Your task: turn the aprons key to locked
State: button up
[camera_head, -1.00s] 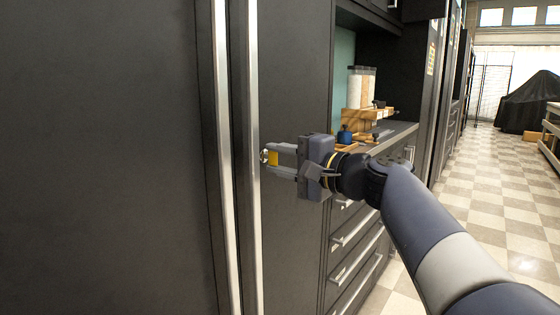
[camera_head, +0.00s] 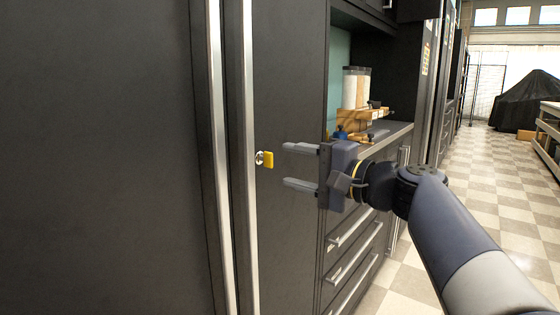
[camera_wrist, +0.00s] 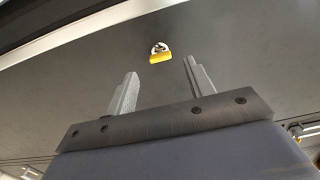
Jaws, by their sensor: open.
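The yellow key (camera_head: 268,159) sits in a round silver lock (camera_head: 259,158) on the dark cabinet door (camera_head: 285,230), just right of the long metal handles. The key's yellow head also shows in the wrist view (camera_wrist: 160,58), ahead of the fingertips and roughly between their lines. My gripper (camera_head: 286,166) is open and empty, to the right of the key and apart from it. Its two fingers show spread in the wrist view (camera_wrist: 161,68). Any label on the lock or door is too small to read.
Two long vertical metal handles (camera_head: 247,100) stand left of the lock. To the right are drawers with bar handles (camera_head: 350,232) and a counter with canisters (camera_head: 356,88) and wooden items. The tiled aisle (camera_head: 480,180) at far right is open.

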jog(key=v, duration=0.5)
jog(key=shift+s+d+p, duration=0.2)
jog(key=shift+d+p, duration=0.05)
jog(key=shift+p, duration=0.05)
jog(key=shift+a, duration=0.1)
jog(key=b+x, duration=0.1)
jog(key=x, duration=0.9)
jog(key=shift+w+a, duration=0.2)
jog(key=shift+d, duration=0.1)
